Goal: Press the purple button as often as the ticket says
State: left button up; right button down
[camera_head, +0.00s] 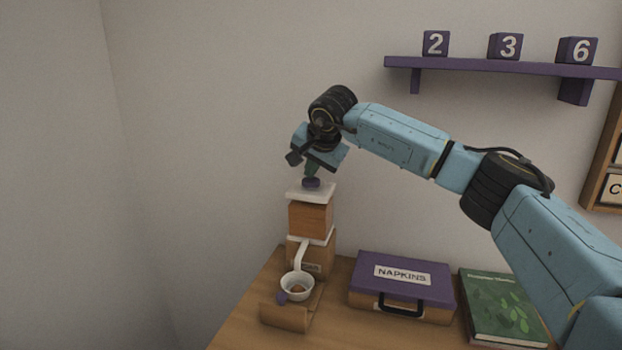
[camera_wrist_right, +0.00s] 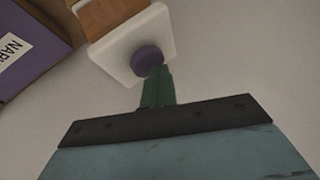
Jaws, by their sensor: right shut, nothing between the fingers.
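A purple button (camera_head: 311,182) sits on the white top of a wooden dispenser (camera_head: 311,218). In the right wrist view the round purple button (camera_wrist_right: 147,59) shows on the white plate. My right gripper (camera_head: 312,171) is shut and empty, pointing down, with its green fingertips (camera_wrist_right: 157,85) at the button's edge. I cannot tell whether they touch it. A small white cup (camera_head: 297,286) with something brown inside stands below the dispenser's white spout. No ticket can be made out clearly. My left gripper is not in view.
A purple-lidded napkins box (camera_head: 401,283) and a green book (camera_head: 502,306) lie on the wooden table to the right. A purple shelf (camera_head: 500,67) on the wall carries number blocks 2, 3 and 6. A wooden frame stands at the right edge.

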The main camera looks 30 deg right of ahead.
aim_at(312, 181)
jog(key=shift+f, duration=0.4)
dwell(0.4)
jog(key=shift+r+p, duration=1.05)
jog(key=shift+r, duration=0.2)
jog(key=shift+r, duration=0.1)
notch_tip(312, 181, up, 5)
jog(key=p, duration=0.4)
jog(key=shift+p, duration=0.3)
